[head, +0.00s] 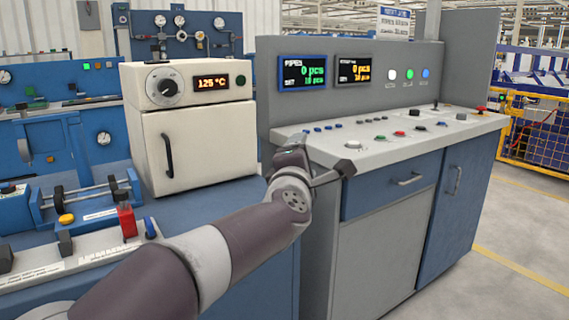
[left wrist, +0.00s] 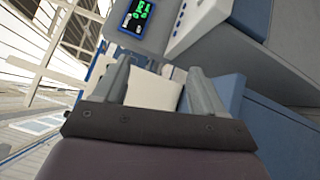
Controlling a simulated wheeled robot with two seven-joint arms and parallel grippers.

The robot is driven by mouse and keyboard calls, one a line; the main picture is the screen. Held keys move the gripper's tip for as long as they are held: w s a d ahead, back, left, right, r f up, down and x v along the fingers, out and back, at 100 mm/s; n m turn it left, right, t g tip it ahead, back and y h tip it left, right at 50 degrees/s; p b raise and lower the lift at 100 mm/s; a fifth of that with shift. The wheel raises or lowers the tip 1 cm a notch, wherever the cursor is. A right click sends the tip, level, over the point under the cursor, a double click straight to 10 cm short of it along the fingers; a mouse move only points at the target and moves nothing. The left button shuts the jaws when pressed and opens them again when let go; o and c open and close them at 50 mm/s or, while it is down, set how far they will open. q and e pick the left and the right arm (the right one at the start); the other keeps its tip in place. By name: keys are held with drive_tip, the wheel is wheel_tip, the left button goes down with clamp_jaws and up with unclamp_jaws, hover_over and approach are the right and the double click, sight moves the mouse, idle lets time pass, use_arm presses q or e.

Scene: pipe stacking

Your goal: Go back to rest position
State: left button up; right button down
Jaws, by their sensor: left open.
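My left arm reaches in from the lower left of the head view. Its gripper (head: 322,154) is in front of the control console, right of the cream oven (head: 200,130). In the left wrist view the two fingers of my left gripper (left wrist: 158,70) stand apart with nothing held between them. A pale surface shows behind the gap. My right gripper is in neither view. No pipe can be made out.
The grey and blue console (head: 400,150) with screens and buttons fills the middle right. A blue bench (head: 215,205) carries the oven and a clamp fixture (head: 95,200). A yellow fence (head: 535,125) stands at far right. Open floor (head: 490,270) lies at lower right.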

use_arm(q)
drive_tip(key=s+a+f+m+g, duration=0.2)
drive_tip(key=s+f+m+g, duration=0.25)
drive_tip(key=f, duration=0.45)
drive_tip(key=s+a+f+m+g+p, duration=0.1)
drive_tip(key=s+a+f+m+g, duration=0.2)
drive_tip(key=f+m, duration=0.45)
drive_tip(key=s+a+f+m+g, duration=0.2)
drive_tip(key=s+f+m+g, duration=0.15)
drive_tip(key=f, duration=0.75)
drive_tip(key=s+a+f+m+g+y+p, duration=0.1)
drive_tip(key=s+a+f+g, duration=0.15)
drive_tip(key=s+a, duration=0.3)
drive_tip(key=s+a+f+m+g+y, duration=0.1)
drive_tip(key=s+a+f, duration=0.3)
drive_tip(key=s, duration=0.3)
drive_tip(key=s+a+f+m+g+y+p, duration=0.1)
drive_tip(key=s+a+f+m+g+y, duration=0.15)
drive_tip(key=s+a, duration=0.3)
wheel_tip(320, 180, up, 38)
drive_tip(key=n+p, duration=0.1)
drive_tip(key=p, duration=3.6)
drive_tip(key=shift+d+f+h+p, duration=0.15)
drive_tip(key=shift+h+p, duration=0.2)
drive_tip(key=shift+h, duration=0.1)
